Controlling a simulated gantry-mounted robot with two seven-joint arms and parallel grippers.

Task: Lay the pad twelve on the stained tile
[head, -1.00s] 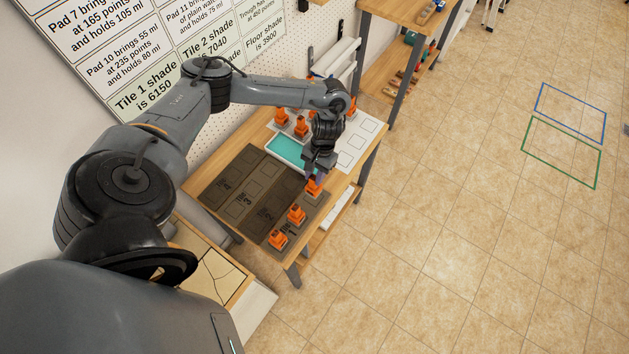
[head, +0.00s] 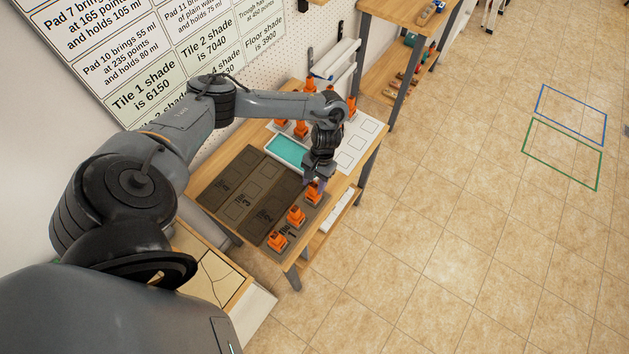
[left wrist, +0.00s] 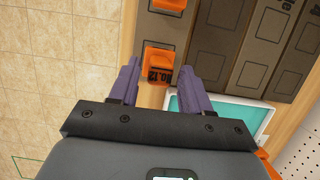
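Pad twelve (left wrist: 157,56), an orange block with a raised handle and a "No.12" label, sits at the near-trough end of the strip marked 1. In the head view its orange top (head: 313,194) shows just below my left gripper (head: 317,182), which hides part of it. In the left wrist view my left gripper (left wrist: 161,70) is open, its two purple fingers apart on either side of the pad's near part; I cannot tell whether they touch it. The brown tile strips (head: 240,188) with outlined squares lie left of it. Which is stained is not clear. My right gripper is not in view.
Two more orange pads (head: 296,215) stand in the same row. A white tray with teal contents (head: 287,150) and other orange pads stand behind. A white card with outlined squares (head: 358,140) lies at the right. A wall board (head: 160,50) carries pad and tile text.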

